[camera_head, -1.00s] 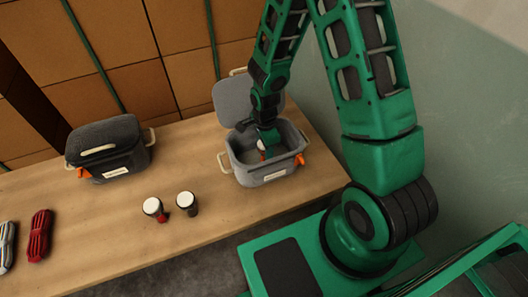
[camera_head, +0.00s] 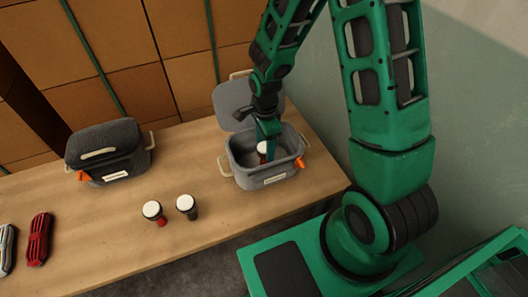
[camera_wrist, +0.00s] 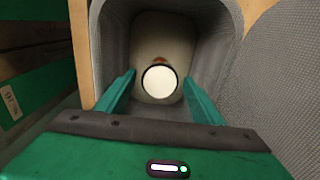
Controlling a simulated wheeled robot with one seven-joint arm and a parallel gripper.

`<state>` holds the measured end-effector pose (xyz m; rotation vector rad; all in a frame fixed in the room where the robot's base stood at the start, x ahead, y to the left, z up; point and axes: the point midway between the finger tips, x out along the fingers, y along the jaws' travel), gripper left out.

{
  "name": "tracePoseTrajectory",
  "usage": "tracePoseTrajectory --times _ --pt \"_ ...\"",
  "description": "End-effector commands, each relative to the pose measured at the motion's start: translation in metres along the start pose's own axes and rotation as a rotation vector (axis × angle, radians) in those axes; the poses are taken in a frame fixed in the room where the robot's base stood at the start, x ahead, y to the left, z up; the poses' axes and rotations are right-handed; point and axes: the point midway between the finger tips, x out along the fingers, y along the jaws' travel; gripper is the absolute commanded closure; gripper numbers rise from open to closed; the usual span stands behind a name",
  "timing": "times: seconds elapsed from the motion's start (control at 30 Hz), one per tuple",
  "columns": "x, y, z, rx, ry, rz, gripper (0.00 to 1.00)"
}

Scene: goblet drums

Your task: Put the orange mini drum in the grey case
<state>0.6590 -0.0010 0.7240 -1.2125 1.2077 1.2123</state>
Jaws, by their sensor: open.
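The grey case (camera_head: 240,172) stands open at the right of the table, its lid (camera_head: 232,103) tipped back. A mini drum with a white top (camera_head: 263,147) stands inside it; a little orange-red shows below the top. In the wrist view the white top (camera_wrist: 160,82) appears between my fingers, with clear gaps at both sides. My gripper (camera_head: 267,141) is open over the case and points down into it. In the wrist view my gripper (camera_wrist: 160,75) has its fingers spread apart. The drum's lower body is mostly hidden.
Two more white-topped drums, one with red (camera_head: 153,211) and one dark (camera_head: 187,206), stand on the table. A closed dark case (camera_head: 105,150) is at the left. Rope bundles, one red (camera_head: 39,239), lie at the far left. Bare table lies between the cases.

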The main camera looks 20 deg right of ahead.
Motion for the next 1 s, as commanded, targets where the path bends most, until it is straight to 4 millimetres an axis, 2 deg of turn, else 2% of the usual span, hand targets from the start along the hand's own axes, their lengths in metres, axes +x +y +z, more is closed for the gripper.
tracePoseTrajectory --times 0.1,0.3,0.5,0.73,0.87,1.0 --pt "-0.022 -0.001 0.0 0.0 -0.001 -0.004 0.39" --pt "-0.048 -0.001 0.0 0.0 0.0 -0.003 0.39" --pt "-0.06 0.0 0.0 0.0 0.0 0.0 0.39" --pt "-0.065 0.001 -0.003 -0.008 0.003 -0.001 0.39" --pt "-0.084 0.008 -0.024 -0.072 0.023 -0.006 0.39" --pt "-0.124 0.03 -0.067 -0.214 0.058 -0.003 0.39"
